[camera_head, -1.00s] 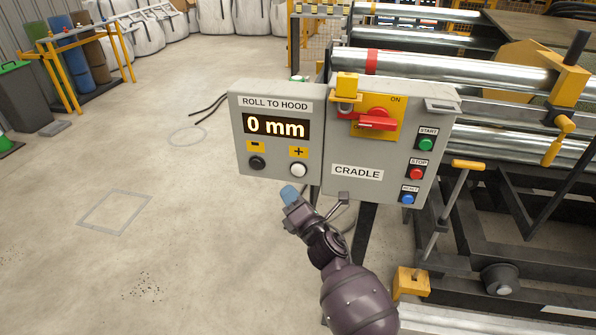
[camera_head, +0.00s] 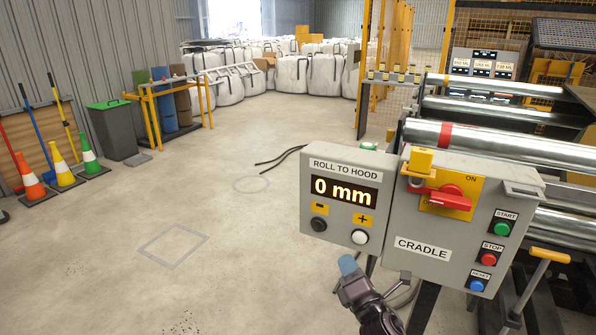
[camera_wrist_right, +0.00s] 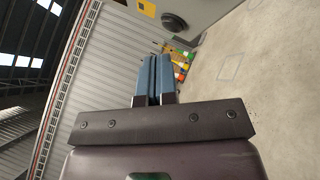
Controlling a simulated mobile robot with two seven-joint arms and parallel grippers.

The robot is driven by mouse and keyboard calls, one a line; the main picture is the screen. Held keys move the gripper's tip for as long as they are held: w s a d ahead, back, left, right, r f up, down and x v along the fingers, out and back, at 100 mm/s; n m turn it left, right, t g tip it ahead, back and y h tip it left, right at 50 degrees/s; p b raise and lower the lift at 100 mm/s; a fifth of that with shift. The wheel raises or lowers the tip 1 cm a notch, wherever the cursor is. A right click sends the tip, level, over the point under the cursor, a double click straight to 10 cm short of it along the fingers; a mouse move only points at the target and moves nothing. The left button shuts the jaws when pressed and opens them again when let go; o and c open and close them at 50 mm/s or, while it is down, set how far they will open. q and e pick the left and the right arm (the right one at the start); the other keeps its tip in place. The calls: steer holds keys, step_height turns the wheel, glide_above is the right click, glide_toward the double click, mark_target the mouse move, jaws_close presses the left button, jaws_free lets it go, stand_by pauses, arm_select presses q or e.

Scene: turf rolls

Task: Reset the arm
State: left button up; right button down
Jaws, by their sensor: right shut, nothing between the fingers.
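My right gripper (camera_head: 348,265) is in front of and just below the control box, with its blue fingertips near the white plus button (camera_head: 360,237). Its blue fingers lie together with nothing between them in the right wrist view (camera_wrist_right: 154,78). The grey control box (camera_head: 400,245) carries a display (camera_head: 345,190) reading "0 mm", a black minus button (camera_head: 318,224), a red rotary switch (camera_head: 450,199), and green, red and blue buttons. A dark round button shows at the top of the right wrist view (camera_wrist_right: 174,22). My left gripper is out of view.
Metal rollers (camera_head: 490,145) of a machine stand behind and right of the box. Traffic cones (camera_head: 62,168), a bin (camera_head: 112,130) and coloured rolls stand along the left wall. White bulk bags (camera_head: 292,73) fill the back.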

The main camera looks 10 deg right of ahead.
arm_select(q)
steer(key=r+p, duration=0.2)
steer(key=p, duration=0.1)
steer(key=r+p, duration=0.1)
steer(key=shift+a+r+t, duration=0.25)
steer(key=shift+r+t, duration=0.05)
arm_select(e)
steer(key=s+d+f+m+g+h, duration=0.1)
steer(key=s+d+f+m+g, duration=0.1)
steer(key=s+m, duration=0.6)
steer(key=s+d+f+m+g+h, duration=0.1)
steer(key=s+d+f+m+g, duration=0.2)
steer(key=s, duration=1.3)
steer(key=s+d+f+m+g+h, duration=0.1)
steer(key=s+d+f+m+g, duration=0.2)
steer(key=s+f+m, duration=0.4)
steer(key=s+m+g, duration=0.1)
steer(key=s+m, duration=0.4)
steer(key=m, duration=0.2)
steer(key=shift+d+h, duration=0.15)
steer(key=shift+h, duration=0.15)
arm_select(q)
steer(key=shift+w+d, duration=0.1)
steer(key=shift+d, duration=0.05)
arm_select(e)
steer(key=shift+s, duration=0.1)
